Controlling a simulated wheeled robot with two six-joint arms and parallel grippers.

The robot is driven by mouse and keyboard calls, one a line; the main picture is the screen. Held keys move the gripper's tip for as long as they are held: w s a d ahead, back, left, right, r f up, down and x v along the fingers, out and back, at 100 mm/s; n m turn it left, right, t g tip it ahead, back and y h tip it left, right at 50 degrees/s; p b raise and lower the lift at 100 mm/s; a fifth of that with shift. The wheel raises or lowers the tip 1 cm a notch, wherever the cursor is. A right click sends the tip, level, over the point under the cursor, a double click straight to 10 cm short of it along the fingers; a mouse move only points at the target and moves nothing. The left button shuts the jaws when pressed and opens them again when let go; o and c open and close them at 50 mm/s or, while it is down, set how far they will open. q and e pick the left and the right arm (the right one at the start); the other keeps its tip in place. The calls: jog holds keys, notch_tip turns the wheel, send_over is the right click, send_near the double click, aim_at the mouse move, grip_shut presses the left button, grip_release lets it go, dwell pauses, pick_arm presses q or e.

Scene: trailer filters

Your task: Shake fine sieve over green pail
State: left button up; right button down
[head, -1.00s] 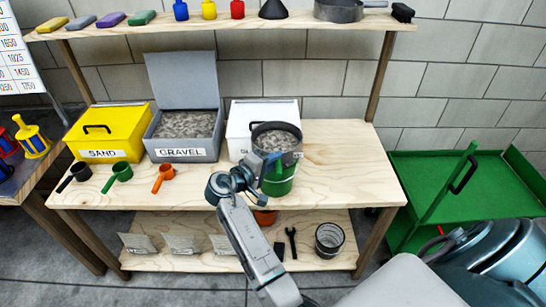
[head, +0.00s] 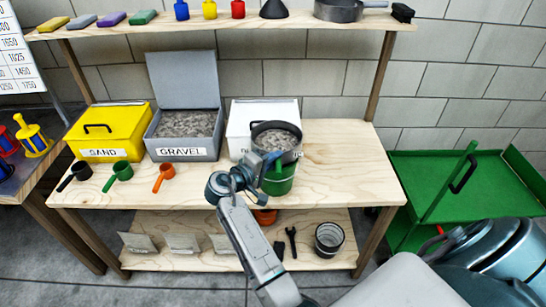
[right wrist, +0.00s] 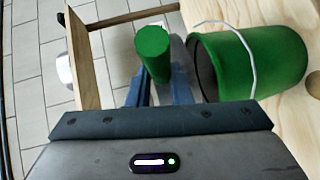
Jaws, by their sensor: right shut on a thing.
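The sieve (head: 276,137) is a dark round pan with grey grainy material in it. It is over the green pail (head: 279,182), which stands on the workbench. My right gripper (head: 268,168) is beside the pail, on its left side in the head view, and hides part of it. In the right wrist view, a green cylindrical handle (right wrist: 152,52) sits between my blue fingers, and the pail (right wrist: 262,62) lies to its right. My right gripper is shut on this handle. The sieve's pan does not show in the wrist view. My left gripper is not in view.
A yellow sand box (head: 108,128), a grey gravel box (head: 186,130) and a white box (head: 245,112) stand along the bench's back. Black, green and orange scoops (head: 163,177) lie in front. The bench's right end is clear. A green cart (head: 450,190) stands to the right.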

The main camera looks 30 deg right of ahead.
aim_at(273, 148)
jog(key=shift+s+a+r, duration=0.1)
jog(key=shift+s, duration=0.1)
dwell(0.6)
jog(key=shift+s, duration=0.1)
notch_tip(273, 148, up, 5)
jog(key=p, duration=0.3)
jog(key=shift+p, duration=0.4)
